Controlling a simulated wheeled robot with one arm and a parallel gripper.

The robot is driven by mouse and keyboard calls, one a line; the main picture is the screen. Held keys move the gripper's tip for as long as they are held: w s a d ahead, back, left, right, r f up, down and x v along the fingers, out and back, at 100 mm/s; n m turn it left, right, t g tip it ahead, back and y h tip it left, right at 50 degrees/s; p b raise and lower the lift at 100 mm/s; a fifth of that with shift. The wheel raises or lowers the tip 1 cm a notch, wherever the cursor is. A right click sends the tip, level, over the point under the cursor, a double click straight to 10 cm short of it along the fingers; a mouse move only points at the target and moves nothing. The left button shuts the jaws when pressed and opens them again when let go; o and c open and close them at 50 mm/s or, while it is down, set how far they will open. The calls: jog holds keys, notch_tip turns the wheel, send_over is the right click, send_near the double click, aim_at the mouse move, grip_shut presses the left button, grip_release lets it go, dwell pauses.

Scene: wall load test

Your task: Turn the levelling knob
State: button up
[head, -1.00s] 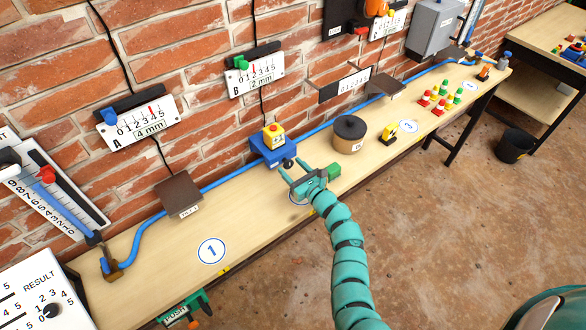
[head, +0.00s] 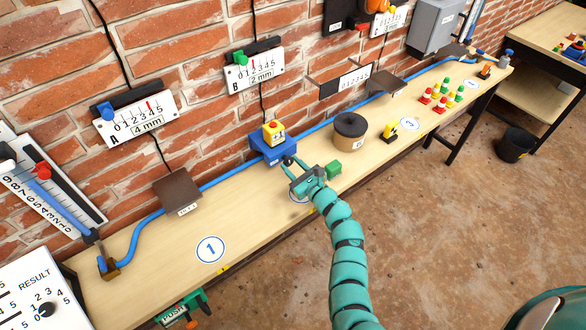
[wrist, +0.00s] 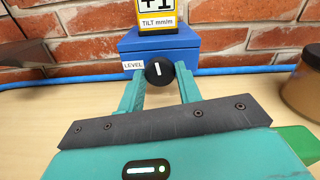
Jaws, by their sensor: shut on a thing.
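The levelling knob (wrist: 158,72) is round and black with a white upright line. It sits on the front of a blue box (wrist: 215,45) labelled LEVEL; the box also shows in the head view (head: 264,152), against the wall side of the bench. A yellow unit (wrist: 157,28) on top reads +1 above TILT mm/m; its upper edge is cut off. My gripper (wrist: 159,80) reaches the box from the front, with one finger on each side of the knob, and is shut on it. In the head view, my gripper (head: 294,168) partly hides the knob.
A green block (head: 333,169) lies right of my gripper. A brown, dark-topped round container (head: 350,133) stands further right. A blue hose (head: 225,178) runs along the wall. A brown plate (head: 177,192) is to the left. The bench front near the 1 mark is clear.

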jog(key=n+b, duration=0.3)
jog(key=shift+f, duration=0.15)
jog(key=shift+n+b, duration=0.4)
jog(key=shift+n, duration=0.3)
jog(key=shift+r, duration=0.2)
jog(key=o, duration=0.9)
jog(key=shift+o, duration=0.2)
jog(key=shift+s+d, duration=0.1)
jog(key=shift+d, duration=0.05)
jog(key=b+v, duration=0.4)
jog(key=v, duration=1.3)
jog(key=shift+b, duration=0.4)
